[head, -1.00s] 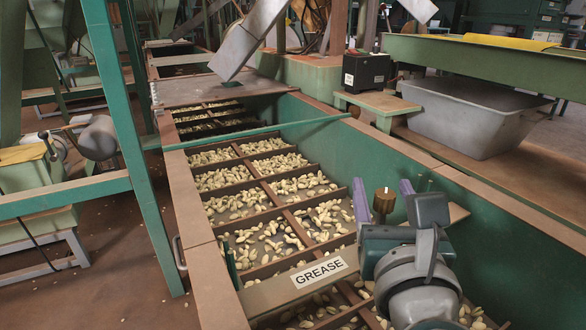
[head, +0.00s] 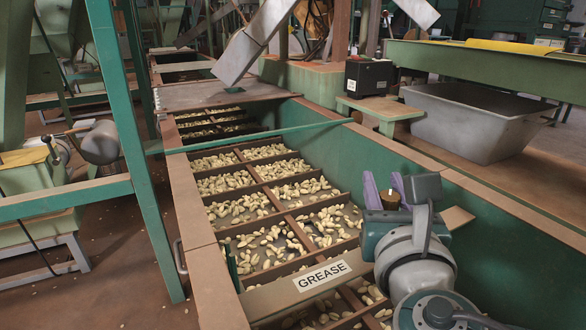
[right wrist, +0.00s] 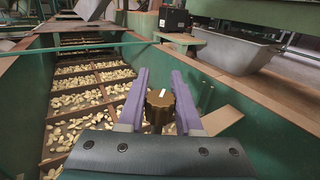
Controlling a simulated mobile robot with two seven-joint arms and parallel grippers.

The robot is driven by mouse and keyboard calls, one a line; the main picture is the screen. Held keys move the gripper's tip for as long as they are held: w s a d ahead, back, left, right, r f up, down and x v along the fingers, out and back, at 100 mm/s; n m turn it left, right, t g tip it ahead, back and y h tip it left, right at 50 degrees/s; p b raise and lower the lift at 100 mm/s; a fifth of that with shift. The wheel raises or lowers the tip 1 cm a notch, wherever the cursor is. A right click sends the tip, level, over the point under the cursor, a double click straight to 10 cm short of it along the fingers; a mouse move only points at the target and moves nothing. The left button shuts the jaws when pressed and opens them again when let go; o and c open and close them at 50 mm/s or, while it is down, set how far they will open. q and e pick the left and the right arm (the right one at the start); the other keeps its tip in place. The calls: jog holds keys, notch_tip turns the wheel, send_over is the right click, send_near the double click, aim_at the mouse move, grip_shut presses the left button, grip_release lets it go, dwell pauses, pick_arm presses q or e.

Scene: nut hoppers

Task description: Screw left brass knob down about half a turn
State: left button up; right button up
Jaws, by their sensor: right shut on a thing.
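A ribbed brass knob (head: 390,198) with a pale line on its top stands over the crossboard at the right side of the long green trough. It also shows in the right wrist view (right wrist: 160,103). My right gripper (head: 386,189) has purple fingers, one on each side of the knob, and is shut on it. In the right wrist view the fingers (right wrist: 160,95) flank the knob. The knob's lower part and stem are mostly hidden by the gripper. I see only one brass knob. My left gripper is not in view.
The crossboard carries a label reading GREASE (head: 321,275). Nuts lie in the divided trough (head: 200,235). A green bar (head: 260,138) crosses the trough further off. A black box (head: 368,78) and a grey tub (head: 470,120) stand beyond the right wall.

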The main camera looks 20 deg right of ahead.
grip_shut()
